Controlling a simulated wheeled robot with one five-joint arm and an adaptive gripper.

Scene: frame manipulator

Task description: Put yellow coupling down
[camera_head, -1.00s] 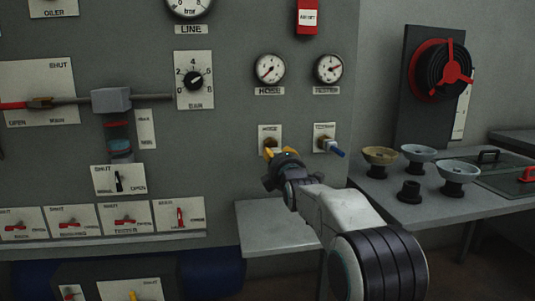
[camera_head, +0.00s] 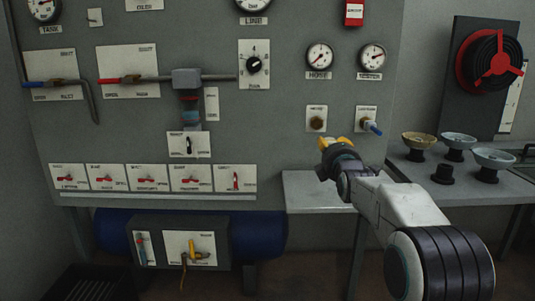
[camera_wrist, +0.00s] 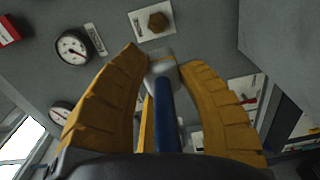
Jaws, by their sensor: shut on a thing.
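My gripper (camera_head: 334,143) has yellow fingers and is held out in front of the panel, just below and right of the bare brass hose port (camera_head: 317,124). It is shut on the yellow coupling. Only a thin yellow strip (camera_wrist: 146,126) shows between the fingers in the wrist view, and I cannot clearly tell it from them. The blue coupling (camera_head: 373,128) sits in the port to the right, its handle pointing right and down. In the wrist view a silver piece with a blue handle (camera_wrist: 164,110) appears between the fingers; its depth is unclear.
A small light shelf (camera_head: 315,194) lies below the gripper, its visible top clear. The side table on the right carries a yellowish cup (camera_head: 419,140), pale bluish cups (camera_head: 458,141) and a black piece (camera_head: 443,175). A red and black reel (camera_head: 492,62) stands behind them.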

